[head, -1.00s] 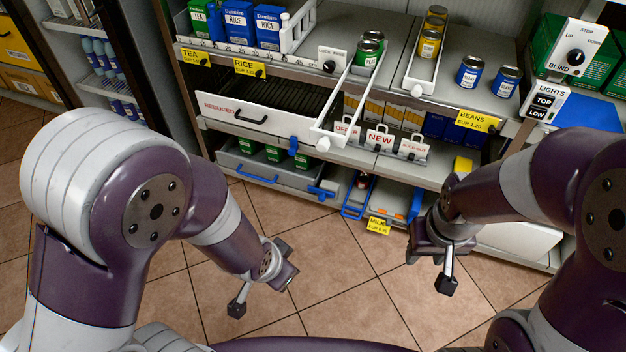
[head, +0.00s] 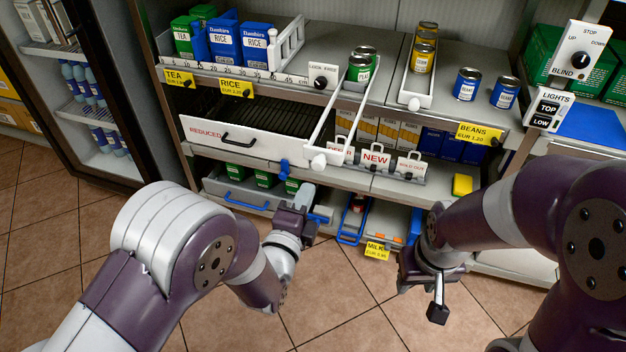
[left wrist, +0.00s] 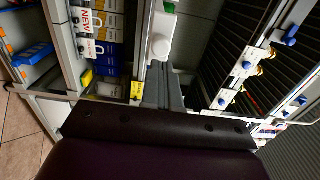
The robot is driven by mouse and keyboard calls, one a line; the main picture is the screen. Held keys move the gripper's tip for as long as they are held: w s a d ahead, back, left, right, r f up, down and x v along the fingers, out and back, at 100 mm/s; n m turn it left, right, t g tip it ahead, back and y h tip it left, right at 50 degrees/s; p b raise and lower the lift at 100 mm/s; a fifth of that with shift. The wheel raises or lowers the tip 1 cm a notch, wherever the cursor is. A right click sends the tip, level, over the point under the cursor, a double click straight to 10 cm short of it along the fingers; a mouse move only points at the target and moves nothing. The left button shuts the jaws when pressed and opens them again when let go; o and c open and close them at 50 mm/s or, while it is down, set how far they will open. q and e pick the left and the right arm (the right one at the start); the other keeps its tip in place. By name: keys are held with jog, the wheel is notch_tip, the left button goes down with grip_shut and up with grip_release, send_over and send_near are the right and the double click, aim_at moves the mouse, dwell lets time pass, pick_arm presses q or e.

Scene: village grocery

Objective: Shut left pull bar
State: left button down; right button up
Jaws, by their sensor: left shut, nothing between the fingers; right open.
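The left pull bar (head: 335,115) is a white narrow frame with a round white knob (head: 318,161) at its front end. It sticks out past the shelf edge, with green cans (head: 360,67) at its back. My left gripper (head: 307,192) is shut and empty, raised just below and left of the knob in the head view. In the left wrist view the knob (left wrist: 160,46) lies just beyond the grey fingers (left wrist: 164,92); I cannot tell whether they touch. My right gripper (head: 422,300) is open and empty, low at the right.
A second white pull bar (head: 415,101) with yellow cans sits further in on the right. The REDUCED drawer (head: 240,142) juts out at the left. Blue-handled drawers (head: 245,205) and a NEW tag (head: 375,158) are below. The floor (head: 330,290) in front is clear.

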aim_at(318, 168)
pick_arm(q)
jog(key=shift+b+x, duration=0.3)
jog(key=shift+x, duration=2.3)
pick_arm(e)
jog(key=shift+f, duration=0.5)
pick_arm(q)
jog(key=shift+w, duration=0.15)
